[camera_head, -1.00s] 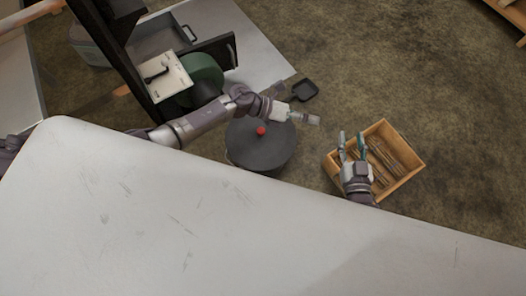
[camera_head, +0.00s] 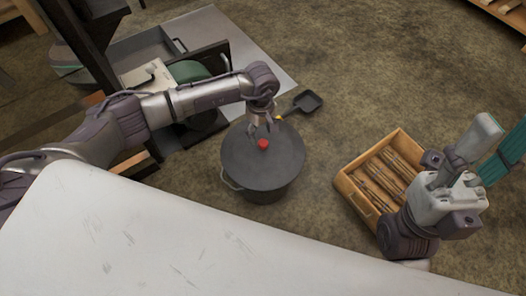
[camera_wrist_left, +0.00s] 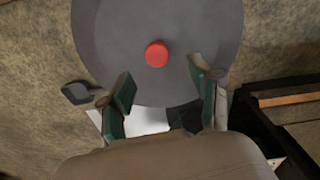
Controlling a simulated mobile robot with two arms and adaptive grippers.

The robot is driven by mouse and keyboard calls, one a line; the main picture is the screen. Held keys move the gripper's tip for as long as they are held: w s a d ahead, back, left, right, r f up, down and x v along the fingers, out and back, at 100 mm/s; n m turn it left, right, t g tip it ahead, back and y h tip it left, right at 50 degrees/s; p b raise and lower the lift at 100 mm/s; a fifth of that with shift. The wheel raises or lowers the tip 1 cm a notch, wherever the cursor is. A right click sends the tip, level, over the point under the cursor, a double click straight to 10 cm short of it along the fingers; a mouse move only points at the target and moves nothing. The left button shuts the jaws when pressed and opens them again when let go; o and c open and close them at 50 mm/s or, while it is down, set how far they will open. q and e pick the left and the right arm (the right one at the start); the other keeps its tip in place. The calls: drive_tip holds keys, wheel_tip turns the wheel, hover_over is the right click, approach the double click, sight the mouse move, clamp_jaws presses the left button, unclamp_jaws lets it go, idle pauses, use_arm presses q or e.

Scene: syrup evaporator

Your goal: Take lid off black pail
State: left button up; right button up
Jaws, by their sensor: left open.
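The black pail (camera_head: 262,188) stands on the floor, with a round dark lid (camera_head: 245,158) on it. A red knob (camera_head: 263,144) sits in the middle of the lid, and it also shows in the left wrist view (camera_wrist_left: 157,54). My left gripper (camera_head: 262,130) is above the lid beside the knob. In the left wrist view its fingers (camera_wrist_left: 160,82) are apart, with the knob beyond the tips and nothing between them. My right gripper (camera_head: 492,150) is at the right, with its fingers spread and nothing between them.
A wooden crate (camera_head: 350,182) holding several sticks stands right of the pail, beside my right arm. A small black pan (camera_head: 308,101) lies behind the pail. A dark frame with a green part (camera_head: 188,71) stands at the back left. A pale surface (camera_head: 150,235) fills the front.

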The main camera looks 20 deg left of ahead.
sight(263, 142)
use_arm(q)
drive_tip(key=shift+f, duration=0.65)
drive_tip(key=f+b, duration=0.1)
drive_tip(key=f, duration=0.1)
drive_tip(key=f+b, duration=0.1)
drive_tip(key=f, duration=0.1)
drive_tip(key=shift+d+f+b, duration=0.1)
drive_tip(key=shift+d+b, duration=0.2)
drive_tip(key=shift+f, duration=0.55)
clamp_jaws()
